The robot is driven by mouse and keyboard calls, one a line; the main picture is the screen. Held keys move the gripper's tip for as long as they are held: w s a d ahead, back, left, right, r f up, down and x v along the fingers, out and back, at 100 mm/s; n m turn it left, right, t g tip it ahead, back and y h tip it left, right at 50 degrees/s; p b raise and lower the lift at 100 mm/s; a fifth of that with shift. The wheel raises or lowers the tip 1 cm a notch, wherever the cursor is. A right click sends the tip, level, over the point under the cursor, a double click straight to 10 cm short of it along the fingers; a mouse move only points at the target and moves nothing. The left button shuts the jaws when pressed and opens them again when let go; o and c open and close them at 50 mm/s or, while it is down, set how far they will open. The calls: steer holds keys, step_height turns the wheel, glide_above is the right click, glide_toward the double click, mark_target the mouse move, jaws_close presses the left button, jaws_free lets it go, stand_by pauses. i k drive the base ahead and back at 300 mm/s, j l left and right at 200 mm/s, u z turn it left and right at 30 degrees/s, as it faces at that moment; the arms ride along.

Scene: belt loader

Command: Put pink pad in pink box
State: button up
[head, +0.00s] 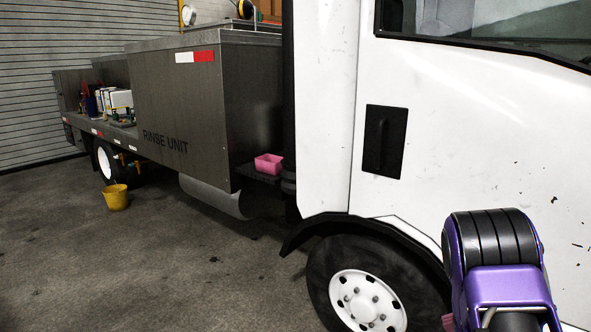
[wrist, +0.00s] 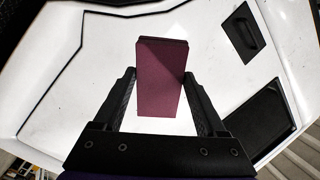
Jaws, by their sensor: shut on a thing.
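The pink pad (wrist: 161,85) is a flat block, dark pink in the wrist view, upright between the two black fingers. My gripper (wrist: 159,76) is shut on it. A small pink patch (head: 448,322) shows at the bottom of the head view beside my purple arm; it may be part of the pad. My gripper itself is hidden there. The pink box (head: 269,164) is a small open-topped box on a dark ledge between the rinse unit and the white cab, left of my arm and farther away. The box is out of the wrist view.
The truck's white cab (head: 330,120) stands close to my arm, with its front wheel (head: 366,300) below. The grey rinse unit (head: 200,110) is left of the box. A yellow bucket (head: 116,197) stands on the floor. The floor at the left front is clear.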

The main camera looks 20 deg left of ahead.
mark_target(265, 171)
steer(key=i+j, duration=0.15)
steer(key=j, duration=0.25)
steer(key=i+j, duration=0.2)
steer(key=j, duration=0.2)
steer(key=i+j, duration=0.15)
steer(key=j, duration=0.2)
steer(key=i+j, duration=0.2)
steer(key=j, duration=0.2)
steer(key=i+j+u, duration=0.1)
steer(key=j, duration=0.3)
steer(key=i+j, duration=0.25)
steer(key=j, duration=0.15)
steer(key=i+j, duration=0.15)
steer(key=j, duration=0.2)
